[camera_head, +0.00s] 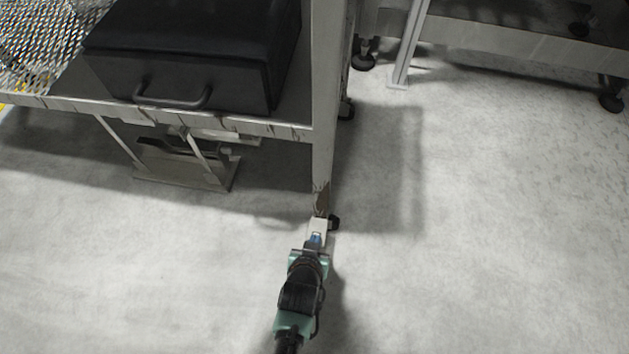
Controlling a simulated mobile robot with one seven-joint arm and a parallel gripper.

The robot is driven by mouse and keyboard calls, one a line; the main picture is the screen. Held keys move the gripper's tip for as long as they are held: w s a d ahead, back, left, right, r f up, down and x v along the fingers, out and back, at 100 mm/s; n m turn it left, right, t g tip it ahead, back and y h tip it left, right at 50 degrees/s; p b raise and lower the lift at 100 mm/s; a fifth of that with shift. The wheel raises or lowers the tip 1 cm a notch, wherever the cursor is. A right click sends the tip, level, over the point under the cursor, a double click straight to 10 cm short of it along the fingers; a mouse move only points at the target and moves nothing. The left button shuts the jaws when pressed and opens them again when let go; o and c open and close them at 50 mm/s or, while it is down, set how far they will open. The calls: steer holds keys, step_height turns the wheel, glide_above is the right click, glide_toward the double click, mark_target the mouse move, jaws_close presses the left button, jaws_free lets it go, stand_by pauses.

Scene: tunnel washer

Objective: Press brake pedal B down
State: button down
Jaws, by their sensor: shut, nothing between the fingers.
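My gripper (316,239) is shut and empty. It is low over the floor at the foot of the cart's near right leg (322,130). A small pale block (319,225) shows right at its tip; it is likely the brake pedal there, but I can read no letter B on it. A black caster wheel (334,222) shows just right of the block, mostly hidden. I cannot tell whether my fingertips touch the block, or how far the pedal is tilted.
The cart's metal shelf (290,131) carries a black box (187,72) with a handle. Below hangs a metal plate (178,183) on struts. Another frame (520,44) on casters stands at the back right. The grey floor (500,230) is clear in front and right.

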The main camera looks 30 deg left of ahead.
steer(key=shift+s+d+f, duration=0.1)
steer(key=shift+s+f, duration=0.1)
steer(key=shift+f, duration=0.45)
steer(key=shift+s+f, duration=0.15)
steer(key=shift+f, duration=0.65)
steer(key=shift+s+r+p, duration=0.1)
steer(key=shift+p, duration=0.2)
